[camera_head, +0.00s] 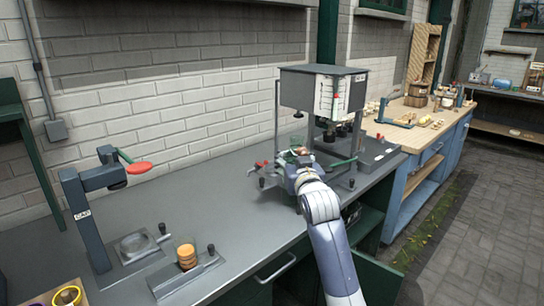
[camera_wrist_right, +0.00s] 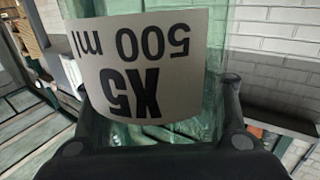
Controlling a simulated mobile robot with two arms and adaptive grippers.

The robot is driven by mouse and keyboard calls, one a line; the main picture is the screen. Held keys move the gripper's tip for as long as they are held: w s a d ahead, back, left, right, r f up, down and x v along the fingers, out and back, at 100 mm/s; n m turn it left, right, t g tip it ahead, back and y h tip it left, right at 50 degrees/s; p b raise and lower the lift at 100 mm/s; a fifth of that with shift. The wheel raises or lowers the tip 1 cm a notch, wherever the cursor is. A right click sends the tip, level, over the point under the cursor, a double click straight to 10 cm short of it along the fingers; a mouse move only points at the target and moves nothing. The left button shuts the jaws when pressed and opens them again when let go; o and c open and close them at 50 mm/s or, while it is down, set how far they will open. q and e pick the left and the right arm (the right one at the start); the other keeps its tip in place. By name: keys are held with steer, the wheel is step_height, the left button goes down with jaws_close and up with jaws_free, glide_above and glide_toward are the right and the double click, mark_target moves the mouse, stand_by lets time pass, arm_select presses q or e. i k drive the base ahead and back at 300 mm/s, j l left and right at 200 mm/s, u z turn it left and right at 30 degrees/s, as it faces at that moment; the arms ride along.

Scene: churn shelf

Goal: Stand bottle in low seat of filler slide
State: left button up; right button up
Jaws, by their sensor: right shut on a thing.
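A clear green bottle (camera_wrist_right: 150,30) with a white label reading "X5 500 ml" fills the right wrist view, the print upside down there. My right gripper (camera_wrist_right: 160,142) is shut on it, one finger on each side. In the head view my right gripper (camera_head: 297,158) is at the front of the filler (camera_head: 322,75), a grey box on posts with a white scale panel. Only a little of the bottle (camera_head: 297,141) shows there, above the gripper. The slide's low seat is hidden or too small to make out behind my wrist. My left gripper is not in view.
A blue wooden-topped bench (camera_head: 405,130) stands at right.

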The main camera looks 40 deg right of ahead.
mark_target(274, 171)
steer(key=i+l, duration=0.85)
steer(key=i, duration=0.15)
